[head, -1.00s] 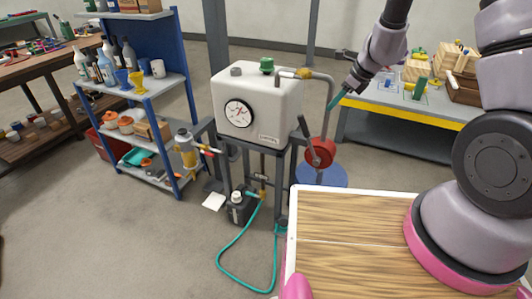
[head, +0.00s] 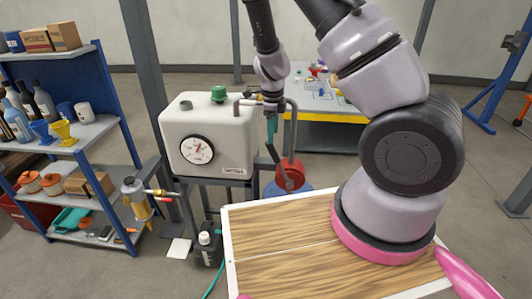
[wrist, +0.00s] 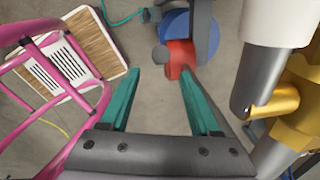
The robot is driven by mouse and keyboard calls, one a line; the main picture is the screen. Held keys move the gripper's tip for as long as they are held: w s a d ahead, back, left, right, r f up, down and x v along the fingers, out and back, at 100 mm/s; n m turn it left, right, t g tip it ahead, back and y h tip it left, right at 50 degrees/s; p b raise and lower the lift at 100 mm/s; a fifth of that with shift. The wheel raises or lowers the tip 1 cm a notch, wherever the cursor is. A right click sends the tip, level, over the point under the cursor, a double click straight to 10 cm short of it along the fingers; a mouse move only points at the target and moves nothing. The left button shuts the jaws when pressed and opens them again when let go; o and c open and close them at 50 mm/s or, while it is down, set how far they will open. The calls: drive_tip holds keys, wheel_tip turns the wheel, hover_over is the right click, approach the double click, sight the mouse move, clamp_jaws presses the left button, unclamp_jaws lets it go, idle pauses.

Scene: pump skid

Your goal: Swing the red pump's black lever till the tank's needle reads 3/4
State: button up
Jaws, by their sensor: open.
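The white tank (head: 225,130) stands on a grey frame, with a round gauge (head: 197,150) on its front. The gauge's needle appears to point up and slightly right, but it is too small to read exactly. The red pump (head: 293,173) is to the tank's lower right, with its dark lever (head: 277,163) slanting up and left. My gripper (head: 271,130) hangs point down just above the lever's upper end in the head view. The wrist view shows its teal fingers (wrist: 160,95) apart, nothing clearly between them, and the red pump (wrist: 180,55) beyond their tips.
A grey pipe (head: 294,120) runs from the tank top down beside the pump. My wooden-topped deck fills the front. Shelves (head: 95,130) stand left, and a yellow-edged bench (head: 325,117) is behind.

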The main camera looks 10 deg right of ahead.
sight(273, 153)
drive_tip(key=f, duration=1)
drive_tip(key=shift+w+d, duration=0.2)
drive_tip(key=shift+w, duration=0.15)
clamp_jaws()
idle(0.8)
